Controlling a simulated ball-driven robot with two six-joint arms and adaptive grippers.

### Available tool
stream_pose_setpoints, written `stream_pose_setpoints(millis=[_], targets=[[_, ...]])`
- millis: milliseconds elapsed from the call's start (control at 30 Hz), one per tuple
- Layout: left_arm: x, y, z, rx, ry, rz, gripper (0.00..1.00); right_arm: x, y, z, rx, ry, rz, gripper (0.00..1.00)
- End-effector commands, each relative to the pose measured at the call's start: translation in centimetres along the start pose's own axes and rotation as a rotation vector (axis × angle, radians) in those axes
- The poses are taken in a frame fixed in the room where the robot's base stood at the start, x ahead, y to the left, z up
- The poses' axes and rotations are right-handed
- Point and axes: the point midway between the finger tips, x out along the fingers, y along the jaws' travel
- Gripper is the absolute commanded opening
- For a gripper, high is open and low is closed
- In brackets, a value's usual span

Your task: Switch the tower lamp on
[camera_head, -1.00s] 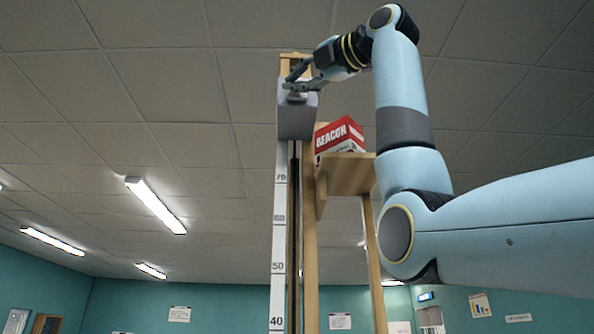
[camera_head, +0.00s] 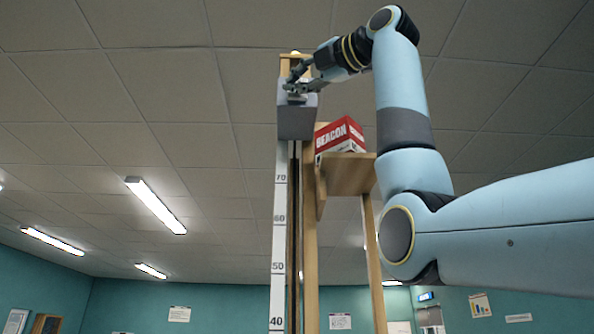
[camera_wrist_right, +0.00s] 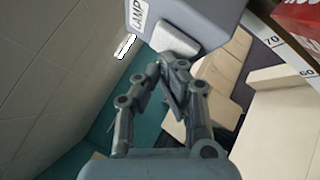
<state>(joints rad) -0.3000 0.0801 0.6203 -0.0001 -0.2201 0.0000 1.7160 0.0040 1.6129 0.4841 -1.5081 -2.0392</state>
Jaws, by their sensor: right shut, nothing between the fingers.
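The wooden tower (camera_head: 311,240) rises in the middle of the head view, with a grey box high on it (camera_head: 297,123). In the right wrist view the box (camera_wrist_right: 195,15) bears a LAMP label (camera_wrist_right: 138,13) and a pale block, apparently the switch (camera_wrist_right: 174,40). My right gripper (camera_head: 292,86) is at the box's upper part; its shut, empty fingertips (camera_wrist_right: 163,70) are close below the pale block, and I cannot tell whether they touch it. A small pale spot, perhaps the lamp (camera_head: 295,53), shows at the tower top. My left gripper is out of view.
A white numbered scale (camera_head: 279,240) runs up the tower's left side. The space left of the tower is clear.

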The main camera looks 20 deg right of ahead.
Motion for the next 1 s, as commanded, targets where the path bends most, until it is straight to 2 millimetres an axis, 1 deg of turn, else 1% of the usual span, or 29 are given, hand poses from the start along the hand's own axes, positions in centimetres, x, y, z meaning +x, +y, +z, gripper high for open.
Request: stream_pose_setpoints(millis=[267,733,833,1000], targets=[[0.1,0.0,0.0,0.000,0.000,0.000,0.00,-0.2,0.2,-0.1,-0.001,0.000,0.002,0.00],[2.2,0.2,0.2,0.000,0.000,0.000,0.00,-3.6,2.6,-2.6,-0.002,-0.001,0.004,0.00],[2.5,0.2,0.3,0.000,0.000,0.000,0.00,-4.0,2.9,-3.0,-0.001,0.000,0.002,0.00],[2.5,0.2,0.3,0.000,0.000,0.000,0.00,-4.2,3.1,-3.1,0.000,0.000,0.001,0.00]])
